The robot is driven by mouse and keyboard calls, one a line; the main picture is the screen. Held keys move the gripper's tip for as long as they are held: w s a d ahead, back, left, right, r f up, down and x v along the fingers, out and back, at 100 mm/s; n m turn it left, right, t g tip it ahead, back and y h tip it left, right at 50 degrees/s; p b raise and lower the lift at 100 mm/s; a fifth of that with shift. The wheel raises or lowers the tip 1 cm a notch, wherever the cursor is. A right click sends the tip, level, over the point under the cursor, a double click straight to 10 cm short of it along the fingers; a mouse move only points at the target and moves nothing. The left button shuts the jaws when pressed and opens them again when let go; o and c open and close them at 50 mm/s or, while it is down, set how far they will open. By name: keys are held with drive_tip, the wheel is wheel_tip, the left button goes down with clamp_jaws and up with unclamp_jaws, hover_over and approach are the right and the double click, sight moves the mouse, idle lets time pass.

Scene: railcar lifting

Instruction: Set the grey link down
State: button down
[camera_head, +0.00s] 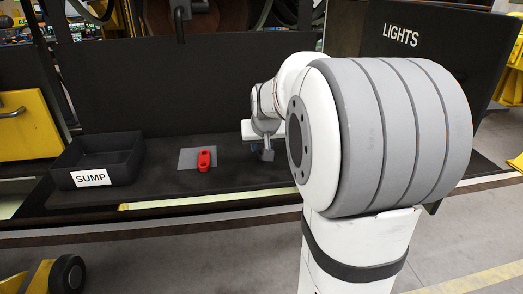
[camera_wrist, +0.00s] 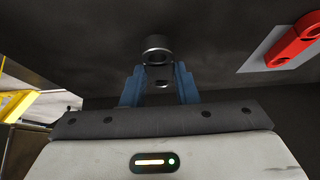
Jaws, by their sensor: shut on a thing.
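My gripper (camera_wrist: 159,84) has blue fingers, and they are shut on the grey link (camera_wrist: 157,50), a dark grey piece with a round holed end pointing away from the wrist. In the head view the grey link (camera_head: 266,156) hangs below the gripper at the dark bench, right of the red link. I cannot tell whether it touches the bench. A red link (camera_head: 204,159) with holes lies on a light grey plate (camera_head: 187,159) on the bench. It also shows at the upper right in the wrist view (camera_wrist: 300,43).
A black bin labelled SUMP (camera_head: 124,162) stands at the left of the dark bench (camera_head: 165,187). A black panel marked LIGHTS (camera_head: 420,65) is at the right. My arm hides the bench's right part. The bench between the red link and my gripper is clear.

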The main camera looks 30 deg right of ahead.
drive_tip(key=shift+f, duration=0.85)
drive_tip(key=shift+f, duration=0.1)
drive_tip(key=c, duration=1.1)
unclamp_jaws()
